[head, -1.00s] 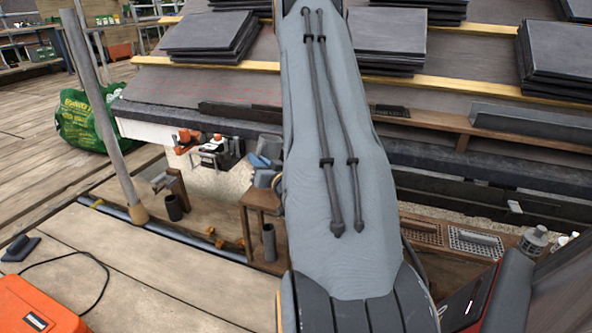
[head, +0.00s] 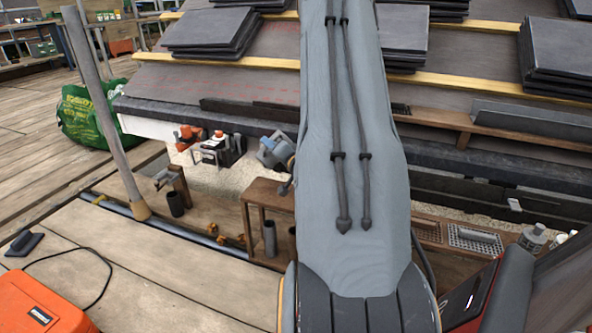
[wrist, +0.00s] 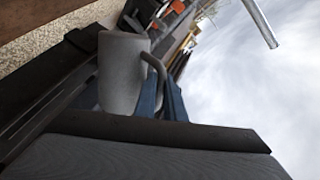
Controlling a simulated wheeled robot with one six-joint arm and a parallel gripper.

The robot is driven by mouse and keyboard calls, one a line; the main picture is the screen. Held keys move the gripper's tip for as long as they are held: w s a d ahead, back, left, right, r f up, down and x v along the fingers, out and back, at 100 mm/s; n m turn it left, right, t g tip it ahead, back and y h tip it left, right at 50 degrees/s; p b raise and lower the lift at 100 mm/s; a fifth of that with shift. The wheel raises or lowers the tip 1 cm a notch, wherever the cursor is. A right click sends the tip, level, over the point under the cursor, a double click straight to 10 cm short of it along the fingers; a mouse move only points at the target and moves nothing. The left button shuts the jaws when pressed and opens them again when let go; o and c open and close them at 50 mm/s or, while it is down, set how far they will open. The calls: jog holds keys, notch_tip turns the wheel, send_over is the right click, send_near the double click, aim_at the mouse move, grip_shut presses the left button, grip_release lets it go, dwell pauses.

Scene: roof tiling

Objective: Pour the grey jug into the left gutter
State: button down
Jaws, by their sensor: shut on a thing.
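The grey jug (wrist: 122,75) is in the wrist view, with its curved handle (wrist: 157,72) between the blue fingers of my gripper (wrist: 163,103). My gripper is shut on the jug. The wrist picture is rolled, with sky on the right, and the jug looks tipped well over. No stream shows, and I cannot see inside the jug. A dark channel-like edge (wrist: 45,105) runs beside the jug, probably gutter. In the head view my arm hides the jug, and dark guttering (head: 480,187) runs along the eaves right of the arm.
Stacks of slates (head: 212,33) lie on the roof battens. A green bag (head: 90,115) and a pole (head: 105,110) stand at left. A small wooden stand (head: 265,195) is below the eaves. An orange case (head: 40,305) lies front left on the deck.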

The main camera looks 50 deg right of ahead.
jog(key=shift+d+m, duration=0.25)
jog(key=shift+m, duration=0.15)
jog(key=shift+d+m, duration=0.2)
jog(key=shift+m, duration=0.1)
jog(key=shift+d+r+m, duration=0.15)
jog(key=shift+r+m, duration=0.15)
jog(key=shift+s+d+r, duration=0.1)
jog(key=shift+d+r, duration=0.1)
jog(key=shift+r, duration=0.05)
jog(key=shift+d+r+m, duration=0.2)
jog(key=shift+r+m, duration=0.05)
jog(key=shift+m, duration=0.25)
jog(key=shift+s+d, duration=0.1)
jog(key=shift+s, duration=0.05)
jog(key=shift+s+y, duration=0.15)
jog(key=shift+y, duration=0.15)
jog(key=shift+s+d+m, duration=0.1)
jog(key=shift+s+m, duration=0.15)
jog(key=shift+m, duration=0.05)
